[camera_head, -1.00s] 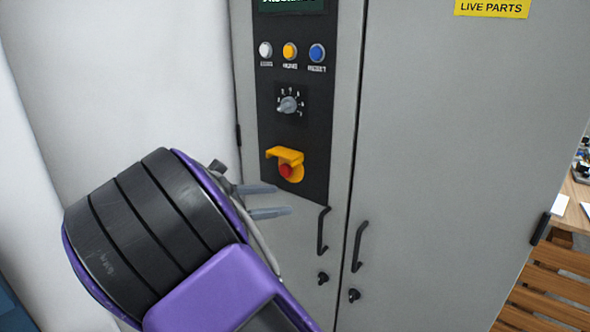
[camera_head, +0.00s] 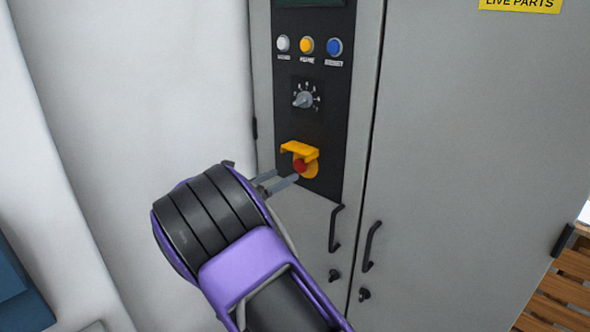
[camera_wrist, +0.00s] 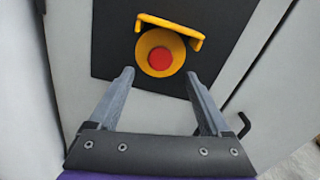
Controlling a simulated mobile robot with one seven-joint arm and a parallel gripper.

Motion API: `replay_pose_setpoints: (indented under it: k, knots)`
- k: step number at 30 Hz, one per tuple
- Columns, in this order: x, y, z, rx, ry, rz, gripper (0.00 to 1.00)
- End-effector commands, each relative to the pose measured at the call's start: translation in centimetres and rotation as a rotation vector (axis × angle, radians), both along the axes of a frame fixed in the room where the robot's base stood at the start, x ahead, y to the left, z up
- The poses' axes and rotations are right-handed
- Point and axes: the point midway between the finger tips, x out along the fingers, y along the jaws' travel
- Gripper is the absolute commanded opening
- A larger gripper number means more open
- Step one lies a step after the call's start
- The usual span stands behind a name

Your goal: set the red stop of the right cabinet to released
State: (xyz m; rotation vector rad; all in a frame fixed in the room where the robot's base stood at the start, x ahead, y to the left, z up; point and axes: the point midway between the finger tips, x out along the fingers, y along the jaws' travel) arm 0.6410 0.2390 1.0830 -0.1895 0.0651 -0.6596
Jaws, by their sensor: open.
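The red stop (camera_head: 301,166) sits on a round yellow base under a yellow guard (camera_head: 299,150), low on the black panel of the grey cabinet. In the wrist view the red stop (camera_wrist: 160,58) faces me beyond the fingertips, centred a little left of the middle of the gap. My gripper (camera_head: 278,182) is open and empty, just below and left of the stop. The wrist view shows both fingers of my gripper (camera_wrist: 160,78) spread apart with the stop ahead of them. Whether a fingertip touches the base cannot be told.
Above the stop are a rotary selector (camera_head: 304,98) and white, yellow and blue (camera_head: 334,47) buttons. Two door handles (camera_head: 371,246) and locks stand out below right. A white wall (camera_head: 130,90) is at the left. A wooden pallet-like structure (camera_head: 560,300) is at lower right.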

Motion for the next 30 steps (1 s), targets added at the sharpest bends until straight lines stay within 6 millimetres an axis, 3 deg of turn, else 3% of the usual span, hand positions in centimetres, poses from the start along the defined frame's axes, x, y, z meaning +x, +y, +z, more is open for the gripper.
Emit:
replay_pose_setpoints:
  k: [3, 9, 22, 30]
  knots:
    - [2.0, -1.7, 0.0, 0.0, 0.0, -0.003, 0.81]
    - [4.1, -3.3, 0.0, 0.0, 0.0, -0.002, 0.81]
    - [4.9, -3.8, 0.0, 0.0, 0.0, -0.001, 0.81]
    - [4.9, -3.8, 0.0, 0.0, 0.0, -0.001, 0.33]
